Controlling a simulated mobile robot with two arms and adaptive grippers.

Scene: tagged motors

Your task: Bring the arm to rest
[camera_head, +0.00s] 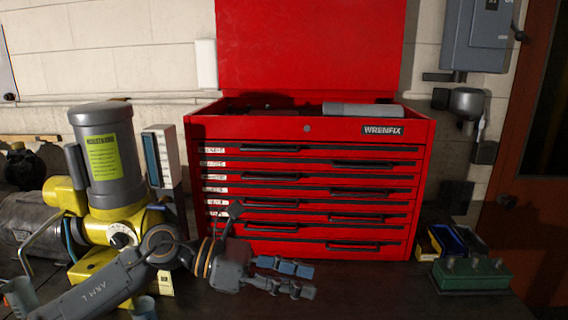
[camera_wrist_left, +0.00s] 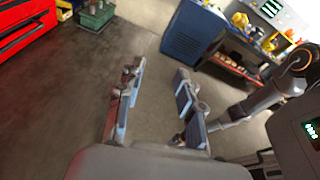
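My left arm comes in from the lower left in the head view. My left gripper (camera_head: 306,280) is open and empty, in front of the red tool chest's lower drawers, above the dark bench top. The left wrist view also shows its two fingers (camera_wrist_left: 158,88) apart, with only floor between them. A grey motor (camera_head: 102,185) with a yellow-green tag (camera_head: 103,157) stands upright on a yellow housing at the left, behind my left arm, which hides its lower part. My right gripper cannot be made out in either view.
The red tool chest (camera_head: 306,230) stands at the back with its lid up. A green block with knobs (camera_head: 470,275) and small bins (camera_head: 447,240) are at the right. The left wrist view shows a blue cabinet (camera_wrist_left: 193,32) and open floor.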

